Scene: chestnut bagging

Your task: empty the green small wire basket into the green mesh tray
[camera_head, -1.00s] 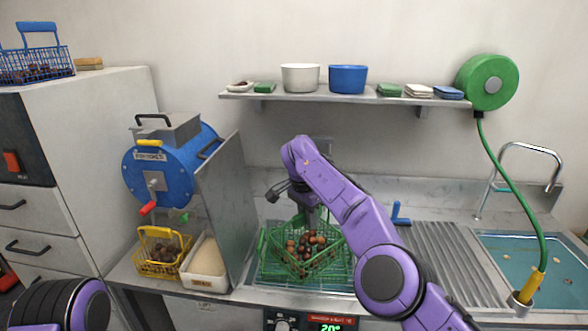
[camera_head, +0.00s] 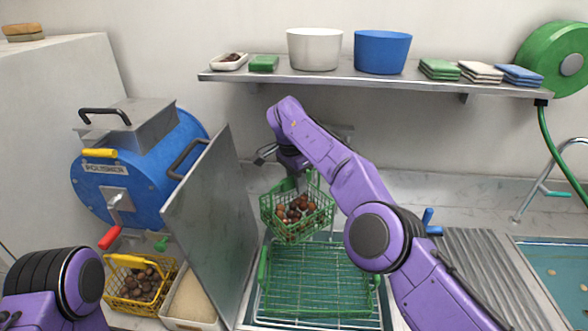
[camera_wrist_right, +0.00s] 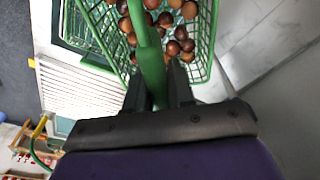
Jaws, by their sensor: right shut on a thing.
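The green small wire basket (camera_head: 297,214) hangs in the air in the head view, with several brown chestnuts inside. My right gripper (camera_head: 297,180) is shut on its green handle. In the right wrist view the handle (camera_wrist_right: 148,60) runs between the fingers of my right gripper (camera_wrist_right: 160,88), and chestnuts (camera_wrist_right: 172,22) lie in the basket. The green mesh tray (camera_head: 318,280) is below the basket and in front of it, and its visible mesh is bare. My left arm shows at the lower left of the head view, but its gripper is out of the picture.
A yellow wire basket with chestnuts (camera_head: 138,284) and a white tub (camera_head: 190,300) stand left of a metal panel (camera_head: 212,215). The blue polisher (camera_head: 140,165) is behind them. A shelf with bowls (camera_head: 372,86) is above. A ribbed drainboard (camera_head: 480,275) lies right.

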